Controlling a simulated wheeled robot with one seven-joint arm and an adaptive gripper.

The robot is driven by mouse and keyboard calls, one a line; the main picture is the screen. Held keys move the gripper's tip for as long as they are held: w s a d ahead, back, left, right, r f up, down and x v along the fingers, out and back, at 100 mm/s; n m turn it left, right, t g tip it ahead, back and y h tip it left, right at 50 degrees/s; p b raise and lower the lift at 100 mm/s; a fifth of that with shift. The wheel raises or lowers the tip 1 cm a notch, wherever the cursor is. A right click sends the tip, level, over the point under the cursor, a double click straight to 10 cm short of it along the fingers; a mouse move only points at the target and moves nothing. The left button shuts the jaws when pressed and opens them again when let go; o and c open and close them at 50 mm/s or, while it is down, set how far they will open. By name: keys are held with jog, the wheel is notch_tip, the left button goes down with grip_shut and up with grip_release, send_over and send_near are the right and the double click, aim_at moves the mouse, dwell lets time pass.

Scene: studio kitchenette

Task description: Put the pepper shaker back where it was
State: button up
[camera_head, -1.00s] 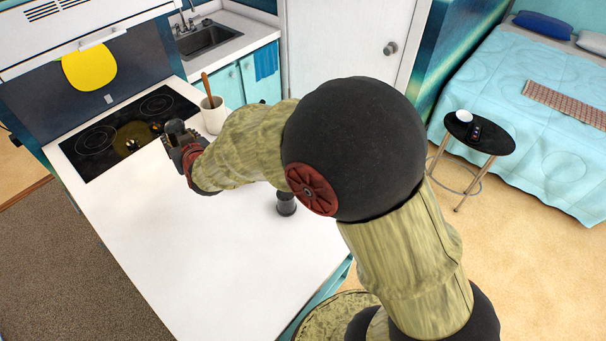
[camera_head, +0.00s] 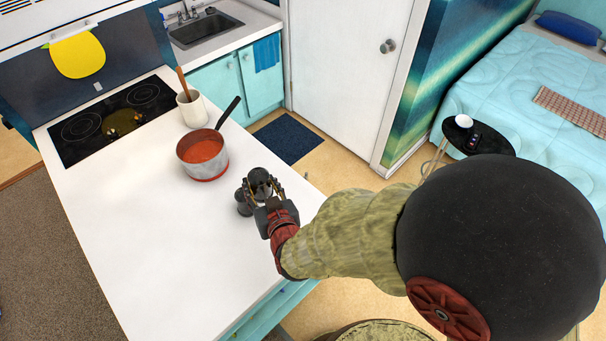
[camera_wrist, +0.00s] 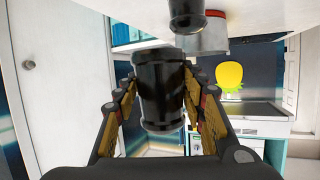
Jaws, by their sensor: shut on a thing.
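My gripper (camera_head: 264,192) is shut on a dark, glossy shaker (camera_head: 259,178), which seems to be the pepper shaker; no label is readable. In the wrist view the held shaker (camera_wrist: 162,90) sits between both fingers, and this view looks upside down. The held shaker appears to be above the counter, clear of its surface. A second dark shaker (camera_head: 243,203) stands on the counter just left of my gripper, partly hidden by it. It also shows at the top of the wrist view (camera_wrist: 187,14).
A pot of red sauce (camera_head: 203,153) with a black handle stands behind and left of my gripper. A white crock (camera_head: 192,108) with a wooden utensil and the cooktop (camera_head: 108,122) lie farther back. The white counter (camera_head: 165,265) is clear at front left.

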jog(key=shift+w+d+r, duration=0.2)
jog(key=shift+d, duration=0.35)
jog(key=shift+w+d+r, duration=0.15)
jog(key=shift+w+d, duration=0.05)
jog(key=shift+d, duration=0.3)
jog(key=w+a+f+b, duration=0.1)
jog(key=w+f, duration=0.1)
jog(key=w, duration=0.2)
jog(key=w+a+f, duration=0.1)
jog(key=w+f, duration=0.2)
jog(key=w, duration=0.1)
jog(key=w+a+f+b, duration=0.1)
jog(key=w+f, duration=0.2)
jog(key=w, duration=0.1)
jog(key=shift+w+a+f+b, duration=0.15)
jog(key=shift+f+b, duration=0.1)
jog(key=shift+b, duration=0.1)
jog(key=shift+w+a+f, duration=0.15)
jog(key=shift+w+f, duration=0.3)
jog(key=shift+f, duration=0.1)
notch_tip(320, 180, down, 3)
jog(key=shift+w+f+b, duration=0.15)
jog(key=shift+f+b, duration=0.05)
jog(key=shift+b, duration=0.35)
jog(key=shift+r, duration=0.1)
